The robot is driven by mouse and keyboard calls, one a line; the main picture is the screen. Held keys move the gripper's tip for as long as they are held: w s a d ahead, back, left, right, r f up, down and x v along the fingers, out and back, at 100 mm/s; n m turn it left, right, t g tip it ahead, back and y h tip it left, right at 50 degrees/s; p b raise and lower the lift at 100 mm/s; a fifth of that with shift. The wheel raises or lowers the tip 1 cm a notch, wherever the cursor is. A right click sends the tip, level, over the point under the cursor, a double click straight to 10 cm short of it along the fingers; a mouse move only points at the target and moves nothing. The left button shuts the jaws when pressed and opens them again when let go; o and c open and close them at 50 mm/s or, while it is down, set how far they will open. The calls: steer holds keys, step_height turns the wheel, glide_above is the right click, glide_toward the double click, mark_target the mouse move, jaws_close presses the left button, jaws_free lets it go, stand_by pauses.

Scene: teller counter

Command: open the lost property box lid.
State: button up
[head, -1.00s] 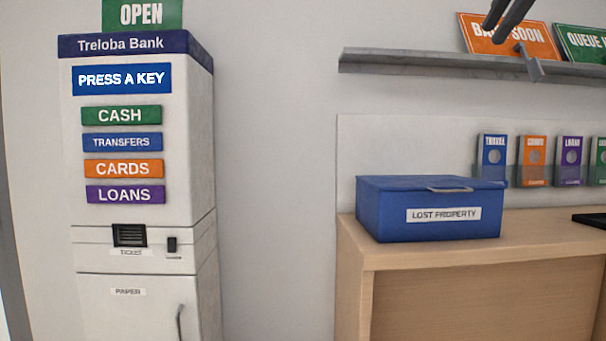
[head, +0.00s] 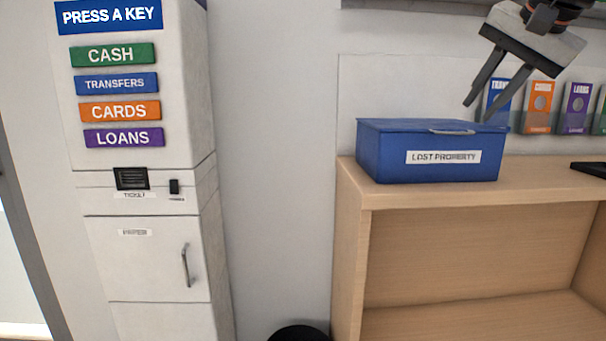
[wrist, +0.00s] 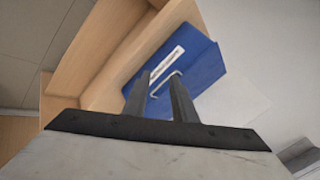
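The blue lost property box (head: 400,157) sits on the left end of the wooden counter, its lid (head: 410,126) closed. A grey handle (head: 452,132) lies at the lid's front edge, above the white label (head: 443,157). My gripper (head: 482,112) is open and empty, pointing down and left, above the right part of the box. In the wrist view the box (wrist: 202,62) and its handle (wrist: 163,84) show ahead, with the handle between my open fingers (wrist: 160,85) in the picture. I cannot tell any contact; the fingers look apart from the handle.
The wooden counter (head: 540,179) has an open shelf space below. Leaflet holders (head: 541,105) stand behind the box to the right. A dark flat item (head: 590,168) lies at the right. A ticket machine (head: 150,240) stands at the left.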

steer(key=s+a+f+n+g, duration=0.1)
steer(key=s+f+n, duration=0.2)
steer(key=f, duration=1.1)
steer(key=s+a+f+n+g, duration=0.1)
steer(key=s+f+n, duration=0.2)
steer(key=s+f, duration=0.4)
steer(key=s+a+f+n+g, duration=0.1)
steer(key=s+f+n, duration=0.2)
steer(key=f, duration=1.9)
steer(key=s, duration=0.2)
steer(key=shift+s+a+n+h, duration=0.25)
steer(key=shift+s+n+h, duration=0.05)
steer(key=f, duration=0.1)
steer(key=s+f, duration=0.1)
steer(key=shift+s+f+n, duration=0.15)
steer(key=shift+f+n, duration=0.15)
steer(key=shift+f, duration=0.05)
jaws_close()
steer(key=shift+a, duration=0.1)
